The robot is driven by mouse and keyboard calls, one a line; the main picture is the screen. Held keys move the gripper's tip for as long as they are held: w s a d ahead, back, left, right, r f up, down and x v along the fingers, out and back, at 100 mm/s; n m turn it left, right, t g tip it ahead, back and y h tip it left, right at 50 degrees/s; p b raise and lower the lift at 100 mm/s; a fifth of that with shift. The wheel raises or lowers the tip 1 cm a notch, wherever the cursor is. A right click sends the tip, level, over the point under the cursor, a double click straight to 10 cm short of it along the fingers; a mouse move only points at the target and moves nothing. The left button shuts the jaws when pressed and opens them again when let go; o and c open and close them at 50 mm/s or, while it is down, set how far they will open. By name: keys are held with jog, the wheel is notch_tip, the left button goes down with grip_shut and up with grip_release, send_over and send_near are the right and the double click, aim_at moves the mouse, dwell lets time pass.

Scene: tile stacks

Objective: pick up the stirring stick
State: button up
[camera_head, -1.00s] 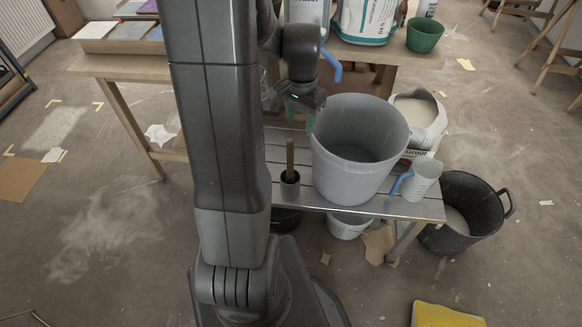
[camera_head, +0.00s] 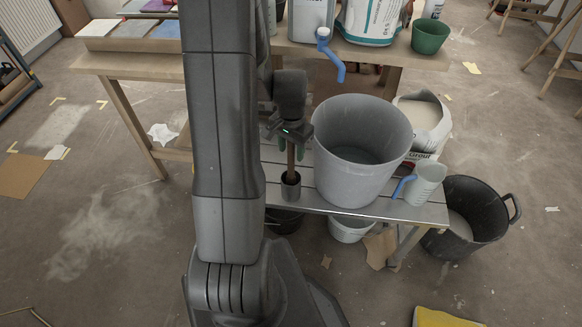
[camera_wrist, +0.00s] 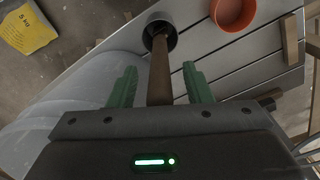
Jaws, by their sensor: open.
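The stirring stick (camera_head: 291,160) is a brown wooden rod standing in a small dark grey cup (camera_head: 291,190) on the low slatted bench. In the wrist view the stick (camera_wrist: 160,72) runs up from the cup (camera_wrist: 160,28) between my two green fingers. My gripper (camera_wrist: 160,82) is open, with one finger on each side of the stick and visible gaps between. In the head view my gripper (camera_head: 291,145) is over the upper part of the stick and hides its top end.
A large grey bucket (camera_head: 362,150) stands close right of the stick. A measuring jug (camera_head: 427,184) stands at the bench's right end. In the wrist view an orange bowl (camera_wrist: 233,13) sits near the cup. A worktable (camera_head: 130,62) with bags and containers is behind.

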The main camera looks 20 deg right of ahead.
grip_shut()
jog(key=shift+r, duration=0.1)
